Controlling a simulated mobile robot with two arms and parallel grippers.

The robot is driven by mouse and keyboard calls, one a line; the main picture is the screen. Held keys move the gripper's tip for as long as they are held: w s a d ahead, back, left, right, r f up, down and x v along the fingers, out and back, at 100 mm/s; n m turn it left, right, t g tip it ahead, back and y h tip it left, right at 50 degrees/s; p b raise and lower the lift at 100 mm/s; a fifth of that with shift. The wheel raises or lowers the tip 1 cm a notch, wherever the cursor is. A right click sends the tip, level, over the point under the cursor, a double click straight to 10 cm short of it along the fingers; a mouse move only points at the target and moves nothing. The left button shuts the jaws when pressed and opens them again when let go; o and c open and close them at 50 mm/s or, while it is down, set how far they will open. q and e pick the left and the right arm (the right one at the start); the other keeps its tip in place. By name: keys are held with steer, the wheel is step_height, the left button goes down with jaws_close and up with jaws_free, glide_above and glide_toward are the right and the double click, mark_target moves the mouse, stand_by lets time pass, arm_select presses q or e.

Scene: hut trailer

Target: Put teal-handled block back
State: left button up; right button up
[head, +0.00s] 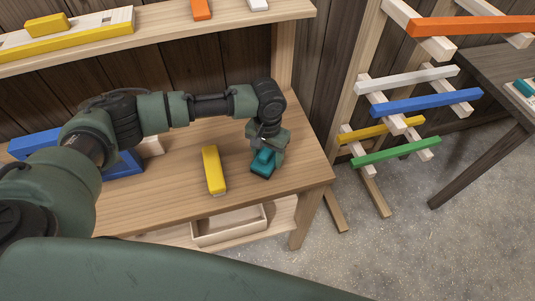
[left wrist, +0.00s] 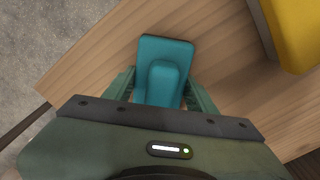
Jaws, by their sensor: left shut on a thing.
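The teal-handled block (head: 262,163) is at the right end of the wooden workbench (head: 300,165), under my left gripper (head: 266,150). In the left wrist view the teal block (left wrist: 164,52) has a raised teal handle, and my left gripper (left wrist: 160,95) is shut on it with a finger on each side. The block is at or just above the bench top; I cannot tell whether it touches. My right gripper is not in view.
A yellow block (head: 213,170) lies left of the gripper. A blue frame (head: 125,163) stands at the bench's left. A shelf (head: 160,32) runs above. An open wooden box (head: 229,226) sits below. A rack with colored bars (head: 410,100) and a dark table (head: 490,70) stand right.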

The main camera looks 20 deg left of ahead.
arm_select(q)
steer(key=shift+f, duration=0.2)
steer(key=o, duration=1.2)
step_height(320, 180, up, 12)
steer(key=shift+r+b, duration=0.1)
steer(key=shift+b, duration=0.9)
